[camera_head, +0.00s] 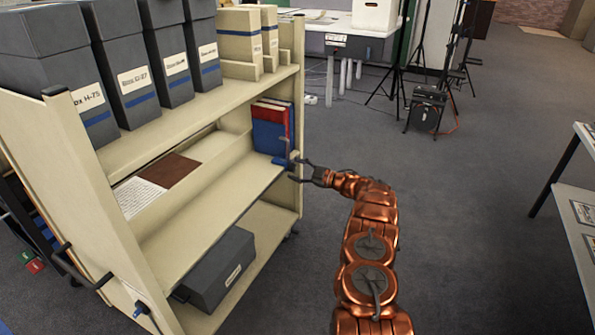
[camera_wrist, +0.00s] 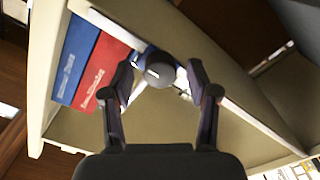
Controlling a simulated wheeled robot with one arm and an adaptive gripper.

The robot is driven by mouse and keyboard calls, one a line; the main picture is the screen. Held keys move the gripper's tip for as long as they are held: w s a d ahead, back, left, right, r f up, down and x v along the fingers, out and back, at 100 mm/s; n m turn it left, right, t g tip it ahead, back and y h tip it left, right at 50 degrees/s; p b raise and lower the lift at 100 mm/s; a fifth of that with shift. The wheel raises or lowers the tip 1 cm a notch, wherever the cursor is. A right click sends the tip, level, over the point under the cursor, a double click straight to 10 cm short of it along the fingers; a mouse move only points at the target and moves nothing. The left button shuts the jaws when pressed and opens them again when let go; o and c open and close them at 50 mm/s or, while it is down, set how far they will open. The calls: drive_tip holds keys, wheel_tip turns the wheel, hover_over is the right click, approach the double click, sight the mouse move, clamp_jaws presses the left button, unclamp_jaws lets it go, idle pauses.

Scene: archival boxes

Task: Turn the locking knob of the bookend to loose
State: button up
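The blue bookend (camera_head: 280,162) stands on the middle shelf of the cart, beside the upright blue and red books. In the wrist view, the bookend's blue body (camera_wrist: 146,54) shows behind its round dark locking knob (camera_wrist: 158,76), which has a white mark on its face. My gripper (camera_head: 300,170) is at the shelf's right end, close to the bookend. In the wrist view, my gripper (camera_wrist: 163,72) is open, with one finger on each side of the knob. I cannot tell whether either finger touches it.
The beige cart (camera_head: 180,126) holds grey boxes (camera_head: 127,75) on top. A brown folder (camera_head: 172,169) and written sheet lie on its middle shelf; a grey box (camera_head: 215,268) lies below. A table (camera_head: 575,215) stands at right.

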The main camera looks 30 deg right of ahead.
clamp_jaws()
